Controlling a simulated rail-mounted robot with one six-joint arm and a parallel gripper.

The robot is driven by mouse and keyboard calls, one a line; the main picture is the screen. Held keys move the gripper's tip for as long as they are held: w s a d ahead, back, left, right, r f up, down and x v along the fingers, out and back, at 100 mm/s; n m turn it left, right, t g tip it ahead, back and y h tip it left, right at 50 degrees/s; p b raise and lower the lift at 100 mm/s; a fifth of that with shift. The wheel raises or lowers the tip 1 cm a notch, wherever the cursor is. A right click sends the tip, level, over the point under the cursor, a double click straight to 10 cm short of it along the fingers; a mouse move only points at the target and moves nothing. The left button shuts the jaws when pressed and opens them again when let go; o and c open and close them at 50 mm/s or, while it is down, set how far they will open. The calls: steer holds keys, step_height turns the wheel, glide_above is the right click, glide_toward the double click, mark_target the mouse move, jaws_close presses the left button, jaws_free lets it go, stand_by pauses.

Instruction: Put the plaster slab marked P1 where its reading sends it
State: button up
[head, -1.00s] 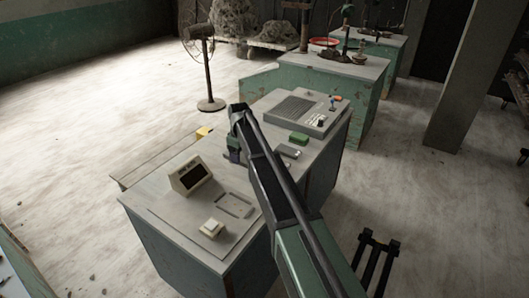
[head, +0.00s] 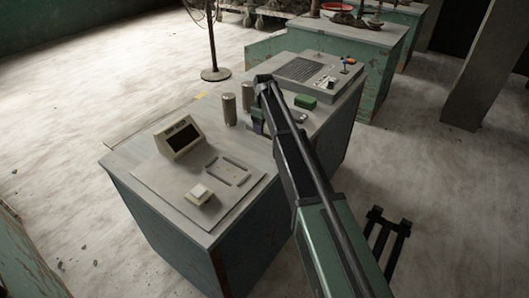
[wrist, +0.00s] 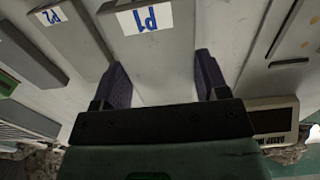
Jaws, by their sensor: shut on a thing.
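The plaster slab marked P1 (wrist: 165,60) is a pale grey block with a blue-on-white label at its far end in the wrist view. My gripper (wrist: 160,80) has one purple finger on each side of the slab and is shut on it. In the head view my gripper (head: 262,125) is low over the bench (head: 130,160), where my arm mostly hides the slab. A second slab marked P2 (wrist: 75,35) lies to the left in the wrist view, apart from the fingers.
A display box (head: 180,138), a plate with a recess (head: 228,170) and a white block (head: 200,194) are on the bench's near-left part. Two grey cylinders (head: 229,109) stand left of my gripper. A green block (head: 305,101) and a keyed console (head: 310,72) lie beyond it.

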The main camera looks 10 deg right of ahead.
mark_target(264, 143)
step_height(264, 143, down, 7)
steer(key=b, duration=0.4)
steer(key=shift+r+b, duration=0.2)
steer(key=shift+b, duration=0.15)
steer(key=shift+r, duration=0.3)
steer(key=shift+f, duration=0.25)
steer(key=o, duration=1.1)
steer(key=shift+r, duration=0.1)
step_height(264, 143, up, 13)
steer(key=p, duration=1.2)
steer(key=shift+f+p, duration=0.2)
steer(key=shift+p, duration=0.2)
steer(key=shift+s+f, duration=0.1)
steer(key=s+m, duration=0.3)
steer(key=s, duration=0.9)
steer(key=s+m, duration=0.3)
steer(key=s, duration=1)
steer(key=s+m, duration=0.2)
steer(key=s, duration=1)
steer(key=shift+s+m, duration=0.35)
steer(key=shift+m, duration=0.05)
